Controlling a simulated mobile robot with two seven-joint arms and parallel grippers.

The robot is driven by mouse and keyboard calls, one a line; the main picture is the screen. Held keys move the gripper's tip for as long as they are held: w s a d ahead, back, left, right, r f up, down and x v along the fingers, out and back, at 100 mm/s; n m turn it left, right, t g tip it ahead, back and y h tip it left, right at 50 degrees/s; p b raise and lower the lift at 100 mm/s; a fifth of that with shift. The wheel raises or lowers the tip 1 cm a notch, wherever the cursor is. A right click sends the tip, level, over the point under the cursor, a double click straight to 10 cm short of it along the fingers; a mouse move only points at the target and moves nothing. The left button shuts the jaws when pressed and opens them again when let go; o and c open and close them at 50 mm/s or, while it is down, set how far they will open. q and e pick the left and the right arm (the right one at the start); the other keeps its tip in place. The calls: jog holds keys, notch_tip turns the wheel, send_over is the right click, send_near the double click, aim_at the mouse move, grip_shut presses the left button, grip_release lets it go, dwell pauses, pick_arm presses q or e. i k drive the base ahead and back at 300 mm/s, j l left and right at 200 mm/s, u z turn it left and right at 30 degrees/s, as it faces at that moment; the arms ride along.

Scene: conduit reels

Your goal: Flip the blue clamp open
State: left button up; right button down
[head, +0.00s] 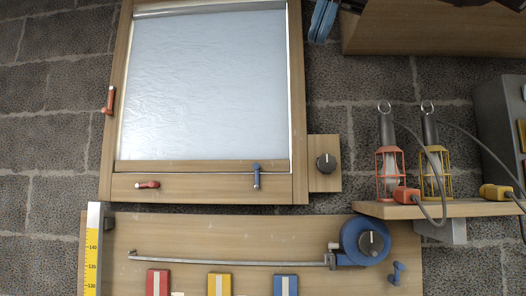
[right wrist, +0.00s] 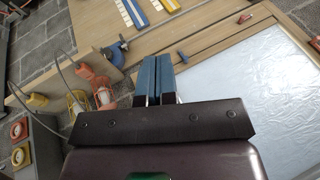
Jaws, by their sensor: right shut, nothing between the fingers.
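A small blue clamp (head: 256,175) stands upright across the bottom rail of the wood-framed, film-covered panel (head: 205,85), right of centre. It also shows in the right wrist view (right wrist: 183,57), beyond the fingertips and apart from them. A second small blue lever-like piece (head: 396,272) sits on the lower board beside the blue reel. My right gripper (head: 322,20) is at the top of the head view, near the panel's upper right corner. In the right wrist view its blue fingers (right wrist: 157,78) are together with nothing between them. My left gripper is not in view.
A red clamp (head: 147,184) lies flat on the bottom rail; another (head: 108,100) is on the left rail. A black knob (head: 326,162) is right of the frame. Caged red (head: 389,165) and yellow (head: 434,170) lamps with cables stand on a shelf (head: 440,209). A blue reel (head: 350,236) is below.

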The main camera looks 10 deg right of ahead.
aim_at(255, 166)
jog(key=i, duration=0.9)
